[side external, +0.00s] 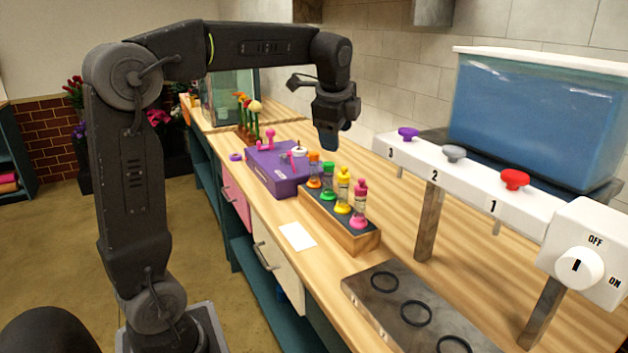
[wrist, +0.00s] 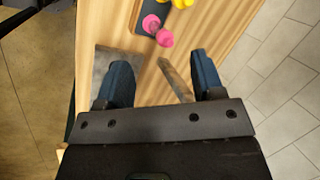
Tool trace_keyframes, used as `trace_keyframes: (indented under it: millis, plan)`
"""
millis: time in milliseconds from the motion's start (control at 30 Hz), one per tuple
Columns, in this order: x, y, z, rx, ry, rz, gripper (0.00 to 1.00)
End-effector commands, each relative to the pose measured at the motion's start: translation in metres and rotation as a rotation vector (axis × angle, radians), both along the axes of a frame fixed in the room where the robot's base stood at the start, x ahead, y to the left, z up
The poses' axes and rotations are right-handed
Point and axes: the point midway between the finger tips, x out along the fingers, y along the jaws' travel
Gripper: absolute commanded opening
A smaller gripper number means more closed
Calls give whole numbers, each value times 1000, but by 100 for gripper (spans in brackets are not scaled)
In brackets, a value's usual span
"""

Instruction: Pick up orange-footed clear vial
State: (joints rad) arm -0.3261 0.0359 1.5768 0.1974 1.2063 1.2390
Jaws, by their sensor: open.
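The orange-footed clear vial (side external: 314,170) stands upright in a wooden rack (side external: 345,236) on the counter, at the end nearest the purple box. It is not seen in the wrist view. Beside it in the rack stand a green vial (side external: 327,181), a yellow vial (side external: 343,190) and a pink vial (side external: 360,203). My gripper (side external: 328,140) hangs above the counter behind the rack, pointing down, apart from the vials. In the wrist view my gripper (wrist: 160,85) is open and empty, with the pink vial (wrist: 158,30) ahead of its fingers.
A purple box (side external: 275,176) with pink handles sits beyond the rack. A white valve bar (side external: 470,180) on posts and a water tank (side external: 540,115) stand at the right. A grey plate with black rings (side external: 415,315) lies in front. A white card (side external: 297,236) lies beside the rack.

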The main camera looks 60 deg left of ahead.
Motion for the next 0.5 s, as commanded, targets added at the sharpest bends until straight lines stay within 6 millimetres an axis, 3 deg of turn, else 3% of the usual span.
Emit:
trace_keyframes:
  millis: [100,300,500]
  plan:
    - [33,58,-7,81,132,-157,62]
    - [61,139,-27,158,331,-400,62]
    - [68,178,-41,180,430,-525,62]
